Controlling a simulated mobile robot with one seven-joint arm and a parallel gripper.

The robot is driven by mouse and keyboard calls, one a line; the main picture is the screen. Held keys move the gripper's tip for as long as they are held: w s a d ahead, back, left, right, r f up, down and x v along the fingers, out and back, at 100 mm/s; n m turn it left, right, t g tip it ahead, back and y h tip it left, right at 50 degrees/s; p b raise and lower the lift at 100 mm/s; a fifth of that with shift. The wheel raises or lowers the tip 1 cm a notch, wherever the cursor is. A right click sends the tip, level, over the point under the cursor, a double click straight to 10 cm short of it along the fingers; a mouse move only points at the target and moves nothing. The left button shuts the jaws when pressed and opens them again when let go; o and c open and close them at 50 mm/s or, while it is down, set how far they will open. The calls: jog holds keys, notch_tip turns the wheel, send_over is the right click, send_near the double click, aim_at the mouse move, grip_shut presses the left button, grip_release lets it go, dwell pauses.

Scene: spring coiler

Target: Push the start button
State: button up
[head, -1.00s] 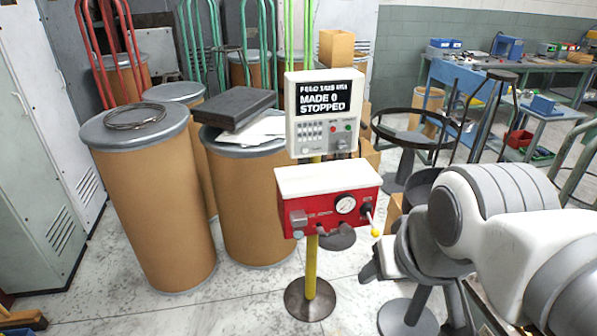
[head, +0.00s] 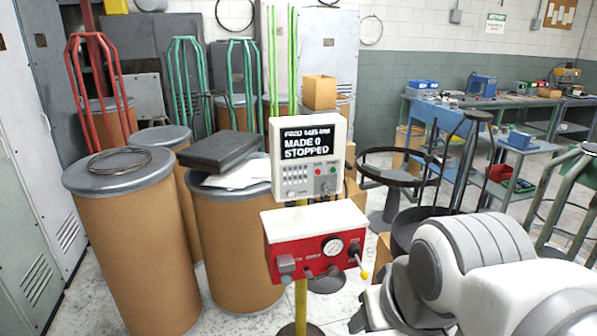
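A white control box (head: 309,158) stands on a yellow post in the middle of the head view. Its dark screen (head: 307,143) reads "MADE 0" and "STOPPED". Below the screen are a small red button (head: 318,172), a green button (head: 325,187) and a row of small switches or sliders. The button labels are too small to read surely. My gripper (head: 362,318) shows only in part at the bottom, right of the post and well below the control box, apart from it. Its fingertips are not clear, and the rest of my arm fills the lower right.
A red box (head: 305,259) with a gauge and a yellow-tipped lever (head: 362,270) sits under the control box, close to my arm. Brown drums (head: 142,250) stand left. A round black-rimmed stand (head: 391,167) and blue workbenches (head: 415,100) are at right.

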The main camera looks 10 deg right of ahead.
grip_shut()
dwell(1.5)
